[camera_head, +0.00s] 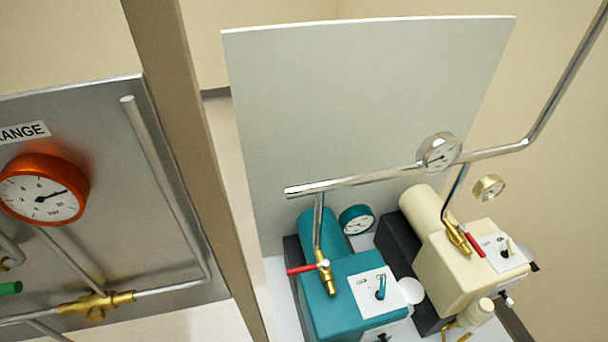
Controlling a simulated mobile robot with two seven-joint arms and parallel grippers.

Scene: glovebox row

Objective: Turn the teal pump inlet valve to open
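The teal pump (345,290) stands on a white surface at the lower middle of the head view. Its inlet valve is a brass body (326,275) on the vertical pipe above the pump. The valve's red lever (303,269) points left, roughly across that pipe. Neither of my grippers is in view.
A cream pump (455,265) with its own red-levered brass valve (466,238) stands close on the right. A metal pipe (370,180) with a gauge runs above both pumps. A brown post (205,150) and a grey gauge panel (110,190) are on the left.

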